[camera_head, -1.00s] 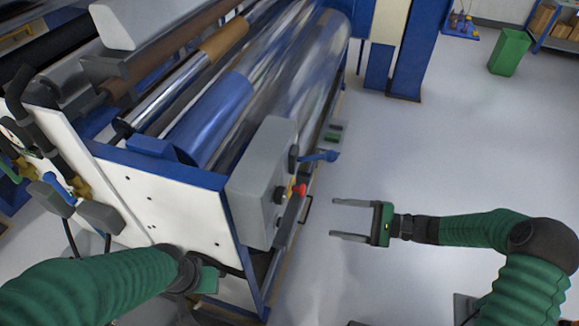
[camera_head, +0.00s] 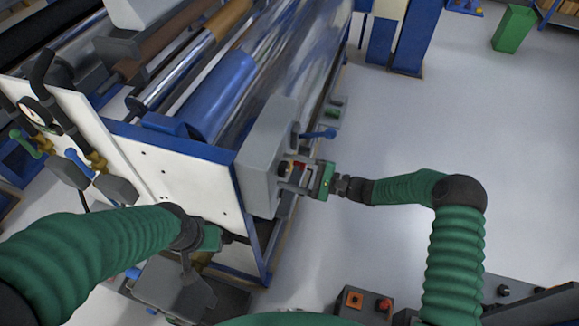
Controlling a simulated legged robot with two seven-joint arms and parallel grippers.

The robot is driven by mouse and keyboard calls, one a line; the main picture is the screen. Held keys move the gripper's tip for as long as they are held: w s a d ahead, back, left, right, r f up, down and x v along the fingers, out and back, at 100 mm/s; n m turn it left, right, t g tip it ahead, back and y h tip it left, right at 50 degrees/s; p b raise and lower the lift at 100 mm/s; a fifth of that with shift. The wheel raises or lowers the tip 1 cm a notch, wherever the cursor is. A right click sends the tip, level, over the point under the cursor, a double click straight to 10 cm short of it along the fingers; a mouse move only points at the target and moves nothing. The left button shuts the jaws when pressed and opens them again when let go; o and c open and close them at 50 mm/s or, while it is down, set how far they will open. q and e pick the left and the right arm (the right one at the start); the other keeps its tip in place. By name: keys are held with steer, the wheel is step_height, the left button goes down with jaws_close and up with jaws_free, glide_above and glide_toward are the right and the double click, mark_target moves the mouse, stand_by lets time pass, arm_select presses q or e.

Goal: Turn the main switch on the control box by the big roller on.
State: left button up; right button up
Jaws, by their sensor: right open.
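The grey control box (camera_head: 262,155) is fixed to the near right corner of the big roller machine. On its right face are a blue lever (camera_head: 318,134) and a red and yellow switch (camera_head: 298,167). My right gripper (camera_head: 287,176) is open, pointing left, with its fingers at the control box face around or just in front of the red switch. The fingers partly hide the switch, and I cannot tell whether they touch it. My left gripper (camera_head: 212,238) is low beside the machine's white end panel; its fingers are not clear.
The big shiny roller (camera_head: 290,60) runs away from me behind the box. A blue roller (camera_head: 222,92) lies beside it. A small box with orange and red buttons (camera_head: 362,303) is at the bottom. The floor to the right is clear; a green bin (camera_head: 513,28) stands far off.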

steer(key=shift+w+d+f, duration=0.15)
steer(key=shift+w+f, duration=0.05)
steer(key=shift+w, duration=0.05)
steer(key=c, duration=0.6)
steer(key=shift+r, duration=0.1)
steer(key=c, duration=0.8)
steer(key=shift+o, duration=0.2)
